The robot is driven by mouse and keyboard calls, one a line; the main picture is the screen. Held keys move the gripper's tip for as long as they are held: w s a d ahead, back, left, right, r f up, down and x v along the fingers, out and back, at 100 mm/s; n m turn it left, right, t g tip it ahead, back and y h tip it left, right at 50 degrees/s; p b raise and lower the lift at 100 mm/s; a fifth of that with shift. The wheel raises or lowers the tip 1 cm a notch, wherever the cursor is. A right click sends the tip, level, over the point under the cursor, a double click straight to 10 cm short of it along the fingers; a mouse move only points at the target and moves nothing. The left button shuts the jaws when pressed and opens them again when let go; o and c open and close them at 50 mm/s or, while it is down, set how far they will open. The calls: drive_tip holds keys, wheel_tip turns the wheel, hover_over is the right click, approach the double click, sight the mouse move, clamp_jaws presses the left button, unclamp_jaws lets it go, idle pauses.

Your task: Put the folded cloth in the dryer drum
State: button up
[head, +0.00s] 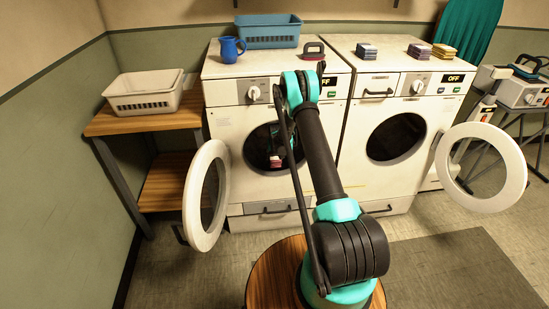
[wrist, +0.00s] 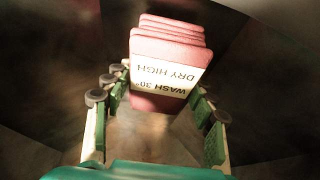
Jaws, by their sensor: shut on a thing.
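The folded cloth (wrist: 172,50) is a pink stack with a white label reading "WASH 30° DRY HIGH". My gripper (wrist: 160,97) has its green-padded fingers on both sides of the cloth and is shut on it. In the head view my gripper (head: 275,150) reaches into the round opening of the left machine (head: 232,130), partly hidden by my arm. A bit of the red cloth (head: 275,162) shows there, inside the dark drum (head: 258,150). The wrist view shows dark drum walls around the cloth. Whether the cloth touches the drum is unclear.
The left machine's round door (head: 190,200) hangs open to the left. The right machine (head: 352,110) has its door (head: 512,160) open to the right. A blue mug (head: 229,50), a blue basket (head: 268,42) and several folded cloths (head: 419,51) stand on top. A white basket (head: 142,103) sits on a side table.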

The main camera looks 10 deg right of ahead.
drive_tip(key=shift+f, duration=0.8)
drive_tip(key=o, duration=1.3)
drive_tip(key=shift+f, duration=0.1)
